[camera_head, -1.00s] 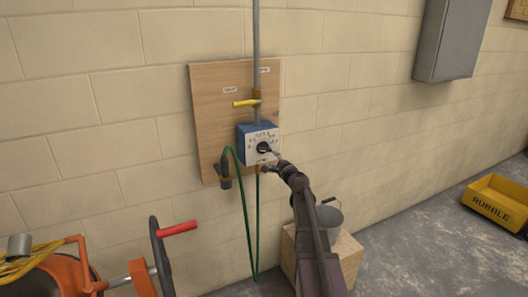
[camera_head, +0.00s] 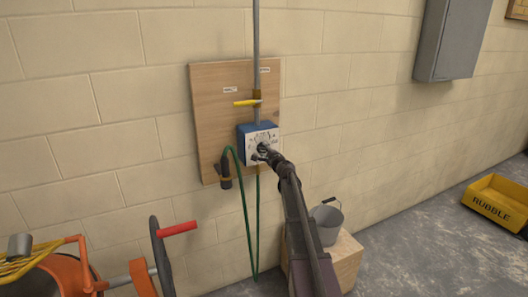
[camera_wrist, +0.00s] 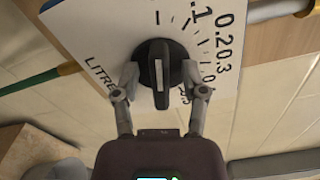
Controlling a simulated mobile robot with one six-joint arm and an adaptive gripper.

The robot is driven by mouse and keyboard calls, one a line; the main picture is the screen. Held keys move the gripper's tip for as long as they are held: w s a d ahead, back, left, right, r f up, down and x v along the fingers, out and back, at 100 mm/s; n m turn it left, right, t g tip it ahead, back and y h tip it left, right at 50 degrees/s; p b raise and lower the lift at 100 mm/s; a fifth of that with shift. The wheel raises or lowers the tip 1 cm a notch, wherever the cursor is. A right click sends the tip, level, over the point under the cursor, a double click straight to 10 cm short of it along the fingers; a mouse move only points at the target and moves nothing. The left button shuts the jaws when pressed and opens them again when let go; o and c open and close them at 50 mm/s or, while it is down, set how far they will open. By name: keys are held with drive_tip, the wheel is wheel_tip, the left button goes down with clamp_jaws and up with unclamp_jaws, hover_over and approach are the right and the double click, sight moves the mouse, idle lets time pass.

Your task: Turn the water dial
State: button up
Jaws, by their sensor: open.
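The water dial (camera_wrist: 159,75) is a round black knob with a raised grip bar and a pale pointer line, on a white face plate (camera_wrist: 105,30) marked in litres. In the head view it sits on the blue box (camera_head: 243,131) on a wooden board, partly hidden by my gripper (camera_head: 262,152). In the wrist view my gripper (camera_wrist: 164,82) is open, with one finger on each side of the knob. The fingertips are close to the knob's rim; I cannot tell whether they touch it. The bar points roughly up and down in the wrist view.
A yellow lever (camera_head: 246,103) sits on the pipe above the box. A green hose (camera_head: 247,215) hangs below. A grey bucket (camera_head: 327,220) stands on a wooden block (camera_head: 347,262). An orange mixer (camera_head: 70,275) is at lower left, a yellow rubble tub (camera_head: 496,203) at right.

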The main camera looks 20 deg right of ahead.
clamp_jaws()
drive_tip(key=shift+m, duration=0.4)
drive_tip(key=shift+d+r+m, duration=0.1)
drive_tip(key=shift+r+m, duration=0.1)
drive_tip(key=shift+m, duration=2.4)
unclamp_jaws()
